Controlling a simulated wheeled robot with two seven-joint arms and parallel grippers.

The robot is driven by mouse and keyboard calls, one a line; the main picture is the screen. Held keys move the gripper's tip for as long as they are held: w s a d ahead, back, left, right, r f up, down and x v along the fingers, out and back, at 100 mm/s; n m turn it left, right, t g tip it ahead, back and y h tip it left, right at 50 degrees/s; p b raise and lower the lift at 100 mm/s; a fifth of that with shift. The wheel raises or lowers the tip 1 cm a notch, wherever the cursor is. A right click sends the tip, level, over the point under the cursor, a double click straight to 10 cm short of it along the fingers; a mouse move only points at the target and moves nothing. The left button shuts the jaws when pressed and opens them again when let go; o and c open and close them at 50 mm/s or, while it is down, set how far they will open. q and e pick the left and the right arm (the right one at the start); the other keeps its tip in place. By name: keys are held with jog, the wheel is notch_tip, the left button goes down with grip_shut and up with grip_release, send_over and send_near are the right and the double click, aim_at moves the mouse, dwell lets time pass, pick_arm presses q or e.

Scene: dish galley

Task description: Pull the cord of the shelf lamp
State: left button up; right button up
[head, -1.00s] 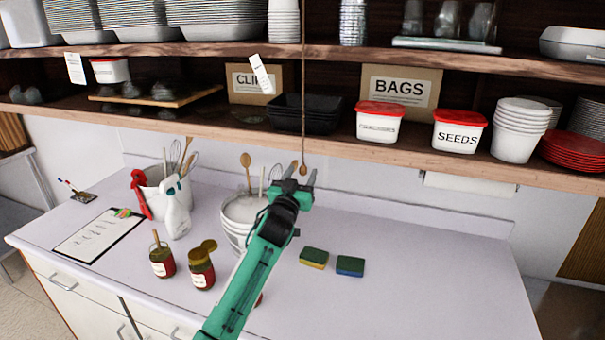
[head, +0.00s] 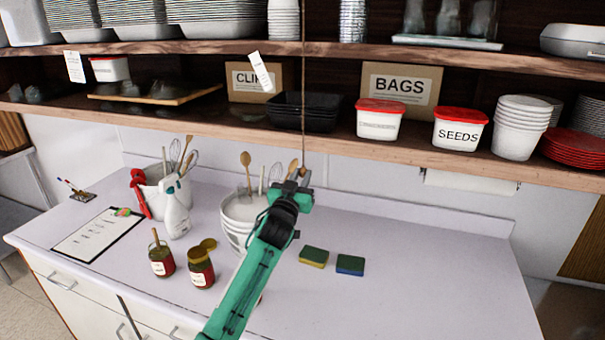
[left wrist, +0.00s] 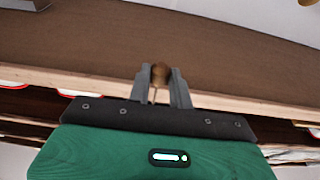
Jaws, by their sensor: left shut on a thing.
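The lamp cord (head: 303,95) hangs straight down in front of the shelves in the head view. Its small wooden knob (left wrist: 160,73) shows between the fingertips in the left wrist view. My left gripper (head: 302,174) is just below the front edge of the lower shelf and is shut on the knob; it also shows in the left wrist view (left wrist: 162,78). In the head view the fingers mostly hide the knob. The lamp itself is not in view. My right gripper is not in view.
The lower shelf edge (head: 420,160) runs close above my left gripper. White bins (head: 240,212) with utensils, a spray bottle (head: 177,215) and jars (head: 200,268) stand on the counter to the left. Two sponges (head: 332,261) lie below. The counter's right part is clear.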

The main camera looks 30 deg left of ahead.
pick_arm(q)
jog(key=shift+f, duration=0.35)
jog(key=shift+r+p, duration=0.55)
jog(key=shift+r, duration=0.2)
jog(key=o, duration=1)
jog(key=shift+s, duration=0.1)
